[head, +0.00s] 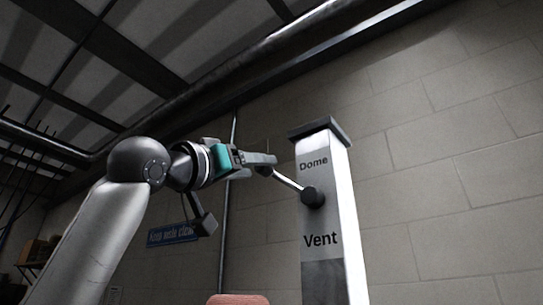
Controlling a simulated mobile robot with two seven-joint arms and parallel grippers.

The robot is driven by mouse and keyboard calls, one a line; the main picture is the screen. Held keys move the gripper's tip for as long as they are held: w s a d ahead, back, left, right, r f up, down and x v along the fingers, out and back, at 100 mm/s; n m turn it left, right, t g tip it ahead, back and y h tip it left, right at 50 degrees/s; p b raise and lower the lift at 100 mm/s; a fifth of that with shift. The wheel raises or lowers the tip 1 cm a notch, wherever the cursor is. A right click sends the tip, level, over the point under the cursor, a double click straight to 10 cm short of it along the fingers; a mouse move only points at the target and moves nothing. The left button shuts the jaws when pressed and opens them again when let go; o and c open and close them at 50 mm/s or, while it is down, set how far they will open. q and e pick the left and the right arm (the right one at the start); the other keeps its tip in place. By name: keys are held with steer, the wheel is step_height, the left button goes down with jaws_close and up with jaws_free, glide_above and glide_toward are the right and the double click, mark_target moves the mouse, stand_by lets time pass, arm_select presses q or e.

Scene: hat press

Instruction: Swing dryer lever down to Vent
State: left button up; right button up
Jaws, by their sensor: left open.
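The dryer column (343,225) is a pale upright post with a dark cap. It bears the label "Dome" (313,163) above and "Vent" (320,240) below. The lever (288,181) is a light rod that runs from a dark round hub (313,197) on the column up and left to a dark knob end. My left gripper (270,161) is open at the lever's outer end, close to the knob. The fingers partly hide that end, and I cannot tell whether they touch it. My right gripper is not in view.
A block wall (440,150) stands behind the column. A blue sign (172,233) hangs at lower left, partly behind my arm. A pinkish rounded thing (238,299) shows at the bottom edge. A large dark pipe (230,85) runs overhead.

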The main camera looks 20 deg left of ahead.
mark_target(271, 168)
arm_select(q)
steer(key=p+x, duration=0.2)
steer(key=x, duration=0.3)
steer(key=shift+w+r, duration=0.15)
steer(key=shift+w, duration=0.05)
steer(key=shift+w+d+p, duration=0.2)
steer(key=shift+w+p, duration=0.15)
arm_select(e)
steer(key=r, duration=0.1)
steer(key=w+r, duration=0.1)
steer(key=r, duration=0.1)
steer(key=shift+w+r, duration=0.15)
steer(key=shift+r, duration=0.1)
arm_select(q)
steer(key=shift+c, duration=0.3)
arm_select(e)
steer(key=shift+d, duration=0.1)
arm_select(q)
jaws_close()
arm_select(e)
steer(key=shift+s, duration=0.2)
arm_select(q)
steer(key=shift+r, duration=0.1)
